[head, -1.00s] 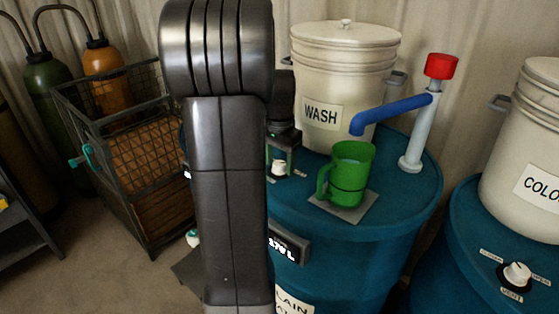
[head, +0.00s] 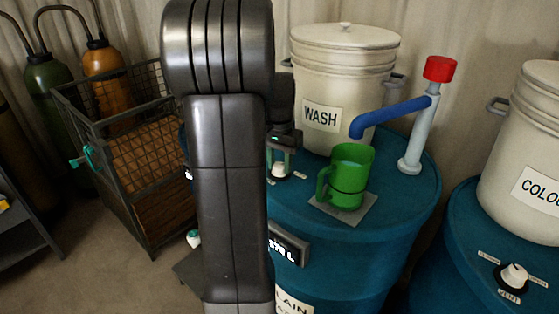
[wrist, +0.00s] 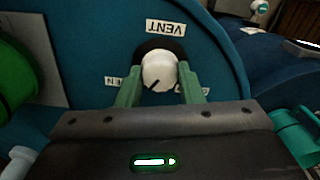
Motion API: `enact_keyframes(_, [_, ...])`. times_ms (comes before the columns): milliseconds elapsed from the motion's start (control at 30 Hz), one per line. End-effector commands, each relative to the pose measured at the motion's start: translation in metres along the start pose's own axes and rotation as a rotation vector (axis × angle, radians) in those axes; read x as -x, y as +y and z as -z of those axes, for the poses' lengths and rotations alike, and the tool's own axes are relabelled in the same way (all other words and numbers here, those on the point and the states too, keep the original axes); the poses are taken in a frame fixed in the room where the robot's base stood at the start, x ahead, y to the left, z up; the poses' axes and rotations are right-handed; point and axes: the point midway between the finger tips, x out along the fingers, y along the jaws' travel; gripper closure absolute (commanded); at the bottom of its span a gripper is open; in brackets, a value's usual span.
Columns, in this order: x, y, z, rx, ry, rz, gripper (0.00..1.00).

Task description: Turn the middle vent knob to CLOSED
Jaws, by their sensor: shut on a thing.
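The middle vent knob (wrist: 158,70) is white with a dark pointer line and sits on a blue tank top. Its line points to the lower left in the wrist view, between the partly hidden OPEN label (wrist: 116,82) and CLOSED label (wrist: 190,91), leaning to the OPEN side. The VENT label (wrist: 165,27) reads upside down there. My gripper (wrist: 160,84) has its green fingers on both sides of the knob, shut on it. In the head view the knob (head: 279,170) shows below my gripper (head: 281,156), partly behind my arm.
A green mug (head: 347,177) stands on a grey pad (head: 358,213) close to the right. A grey pipe with a blue spout (head: 390,117) and a white WASH bucket (head: 345,70) stand behind. Another vent knob (head: 514,275) is on the right tank.

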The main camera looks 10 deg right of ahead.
Motion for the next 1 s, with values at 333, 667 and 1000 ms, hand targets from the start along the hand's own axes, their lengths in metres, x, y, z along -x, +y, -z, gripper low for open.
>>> enact_keyframes(333, [0.0023,0.0000,0.0001,0.325,0.001,0.000,0.89])
enact_keyframes(667, [0.0019,-0.0001,0.0003,0.639,0.001,0.000,0.89])
enact_keyframes(1000, [0.0017,-0.0003,0.0007,0.958,0.003,0.000,0.89])
